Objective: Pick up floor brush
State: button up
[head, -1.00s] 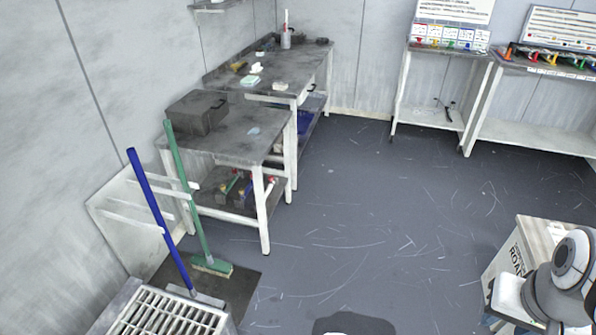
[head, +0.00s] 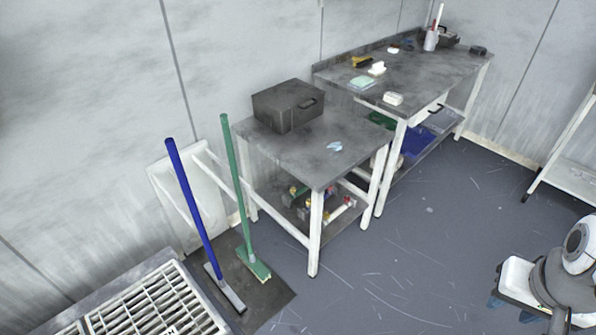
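The green floor brush (head: 238,195) stands upright, leaning slightly, at the left. Its long handle rises beside the wall and its green head with pale bristles (head: 256,268) rests on a dark mat (head: 270,293). A blue long-handled tool (head: 193,205) stands just left of it, with a flat grey head on the same mat. Part of my arm shows at the lower right, far from the brush. My gripper's fingers are not in view.
A slatted metal grate (head: 150,300) is at the lower left. A workbench (head: 310,160) bearing a dark case (head: 288,106) stands right of the brush, with another bench (head: 430,80) behind it. A white wall rack (head: 178,205) is behind the handles. Open floor (head: 430,230) lies to the right.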

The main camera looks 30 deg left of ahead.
aim_at(245, 252)
jog(key=u, duration=0.75)
jog(key=i, duration=1.15)
jog(key=u, duration=0.6)
jog(key=k, duration=0.9)
jog(key=u, duration=0.15)
jog(key=i, duration=1.4)
jog(key=z, duration=0.05)
